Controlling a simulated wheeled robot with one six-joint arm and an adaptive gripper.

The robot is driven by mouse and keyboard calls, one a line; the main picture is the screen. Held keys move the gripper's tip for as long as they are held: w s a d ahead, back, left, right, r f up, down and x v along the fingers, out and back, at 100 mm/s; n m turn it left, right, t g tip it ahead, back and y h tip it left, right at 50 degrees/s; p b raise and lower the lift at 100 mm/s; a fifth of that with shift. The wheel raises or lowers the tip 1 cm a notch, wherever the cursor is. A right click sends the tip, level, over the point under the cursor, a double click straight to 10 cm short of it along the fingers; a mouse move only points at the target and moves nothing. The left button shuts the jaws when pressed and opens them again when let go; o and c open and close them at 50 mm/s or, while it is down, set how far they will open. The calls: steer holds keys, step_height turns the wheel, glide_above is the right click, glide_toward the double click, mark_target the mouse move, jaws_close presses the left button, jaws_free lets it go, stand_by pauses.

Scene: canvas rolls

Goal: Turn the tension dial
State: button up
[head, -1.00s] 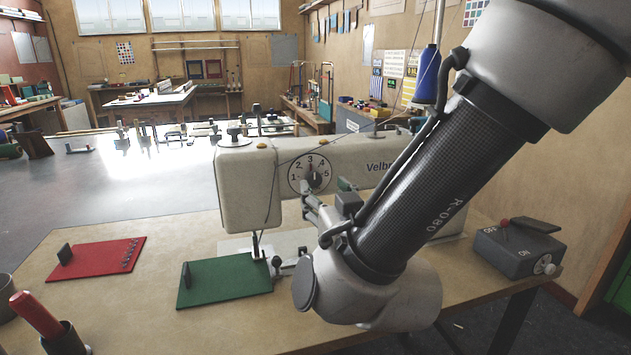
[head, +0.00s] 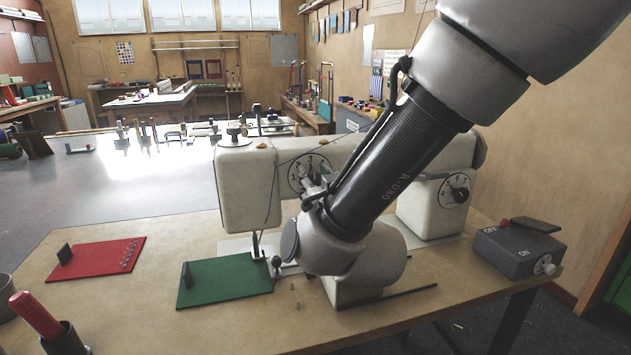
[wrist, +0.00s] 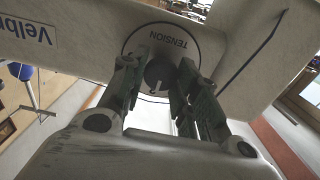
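The tension dial (head: 296,178) is a round white face with numbers on the front of the cream sewing machine. My gripper covers its knob and right part in the head view. In the wrist view the dial face (wrist: 178,42), marked TENSION, appears upside down, with its dark knob (wrist: 158,74) in the middle. My gripper (head: 310,186) is at the dial. In the wrist view my gripper (wrist: 159,72) is open, one finger on each side of the knob, with gaps seen between them.
A second dial (head: 454,190) is on the machine's right end. A green pad (head: 225,284) lies in front of the needle and a red pad (head: 98,258) lies left. A grey control box (head: 515,250) stands at the table's right. Open tabletop lies in front.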

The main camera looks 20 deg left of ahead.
steer(key=shift+m, duration=0.4)
steer(key=m, duration=0.3)
steer(key=shift+m, duration=0.4)
steer(key=m, duration=0.4)
steer(key=shift+d, duration=0.1)
steer(key=shift+m, duration=0.3)
steer(key=o, duration=1)
